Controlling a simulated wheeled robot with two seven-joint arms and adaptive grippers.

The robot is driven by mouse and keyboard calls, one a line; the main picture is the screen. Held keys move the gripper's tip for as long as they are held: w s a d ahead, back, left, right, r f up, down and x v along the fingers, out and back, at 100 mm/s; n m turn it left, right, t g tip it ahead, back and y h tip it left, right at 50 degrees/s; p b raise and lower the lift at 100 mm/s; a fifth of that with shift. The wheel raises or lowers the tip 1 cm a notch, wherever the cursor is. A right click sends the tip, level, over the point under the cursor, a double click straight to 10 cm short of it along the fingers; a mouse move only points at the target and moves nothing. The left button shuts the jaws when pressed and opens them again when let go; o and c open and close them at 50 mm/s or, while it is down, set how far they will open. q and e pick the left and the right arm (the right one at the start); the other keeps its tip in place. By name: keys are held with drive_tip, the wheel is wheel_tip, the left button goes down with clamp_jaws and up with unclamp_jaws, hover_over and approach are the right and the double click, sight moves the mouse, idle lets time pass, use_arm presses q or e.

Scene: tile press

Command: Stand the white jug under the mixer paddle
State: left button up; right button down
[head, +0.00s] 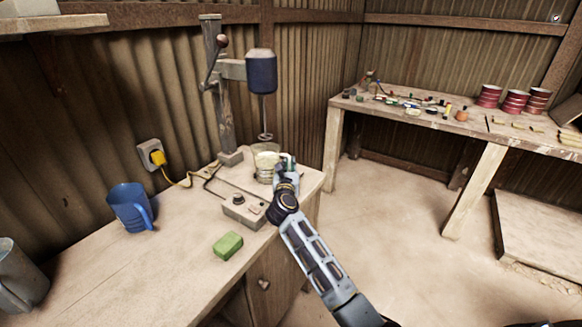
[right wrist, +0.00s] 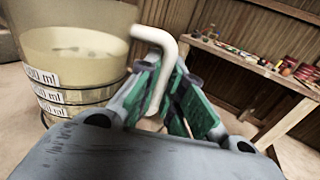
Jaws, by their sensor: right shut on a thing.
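The white jug (head: 264,168) is at the far right corner of the near bench, below the mixer paddle (head: 265,137). In the right wrist view the jug (right wrist: 75,65) shows ml marks on its side and looks pale inside. My right gripper (head: 286,165) is on the jug's right side. In the right wrist view, its green-padded fingers (right wrist: 165,100) are shut on the jug's handle (right wrist: 160,70). I cannot tell whether the jug's base touches the bench. My left gripper is not in view.
The mixer's post (head: 225,110) and blue motor (head: 261,72) stand behind the jug. A control box (head: 243,210), green sponge (head: 228,245), blue mug (head: 130,207) and grey metal jug (head: 18,275) are on the bench (head: 175,250). A yellow plug cable runs along the wall side.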

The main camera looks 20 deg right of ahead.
idle(0.3)
drive_tip(key=shift+f, duration=0.25)
idle(0.7)
drive_tip(key=c, duration=1.5)
unclamp_jaws()
drive_tip(key=shift+f, duration=0.15)
drive_tip(key=shift+v, duration=4.05)
drive_tip(key=shift+f, duration=0.15)
drive_tip(key=shift+s+f, duration=0.1)
